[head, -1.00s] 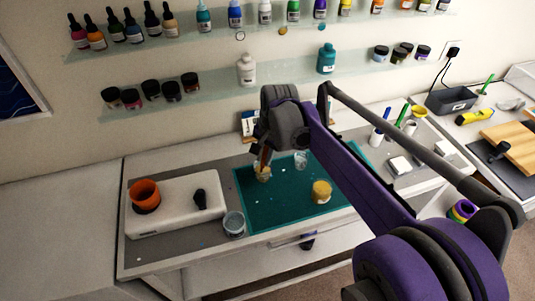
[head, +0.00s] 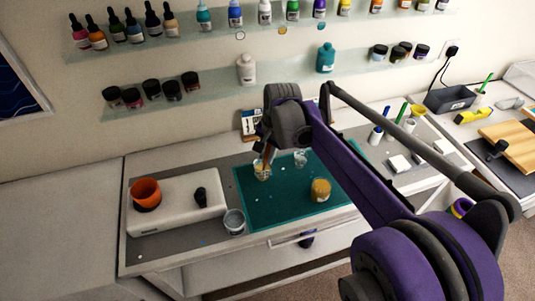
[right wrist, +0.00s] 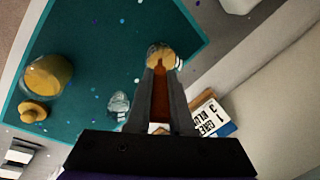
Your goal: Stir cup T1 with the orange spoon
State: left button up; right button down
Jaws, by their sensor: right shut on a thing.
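A small clear cup (head: 262,174) with amber contents stands at the back left of the green mat; it also shows in the right wrist view (right wrist: 158,54). I cannot read a T1 label on it. My right gripper (head: 265,151) is above this cup, with its fingertips (right wrist: 160,72) pointing at it. It is shut on the orange spoon (right wrist: 160,100), whose handle shows between the fingers. The spoon's lower end reaches the cup's mouth; its tip is hidden, so I cannot tell how deep it sits. My left gripper is out of view.
A clear cup (head: 300,158) stands close right of the amber cup. A larger jar of amber liquid (head: 320,190) stands on the green mat (head: 275,212). A clear tub (head: 234,222) is at the mat's left edge. An orange cup (head: 145,191) sits on the white box (head: 180,213).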

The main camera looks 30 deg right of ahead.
jog(key=shift+s+d+r+p, duration=0.1)
jog(key=shift+s+r+p, duration=0.1)
jog(key=shift+r+p, duration=0.85)
jog(key=shift+s+d+r+p, duration=0.1)
jog(key=shift+s+r+p, duration=0.15)
jog(key=shift+r, duration=1.35)
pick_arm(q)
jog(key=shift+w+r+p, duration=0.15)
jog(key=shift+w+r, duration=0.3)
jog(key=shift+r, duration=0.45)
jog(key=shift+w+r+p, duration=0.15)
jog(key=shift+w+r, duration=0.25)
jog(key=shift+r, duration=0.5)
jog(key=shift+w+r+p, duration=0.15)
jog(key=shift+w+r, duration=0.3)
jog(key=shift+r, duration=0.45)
pick_arm(e)
jog(key=shift+s+r, duration=0.15)
jog(key=shift+r, duration=0.75)
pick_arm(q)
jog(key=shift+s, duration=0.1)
pick_arm(e)
jog(key=shift+s, duration=0.1)
jog(key=shift+r, duration=0.1)
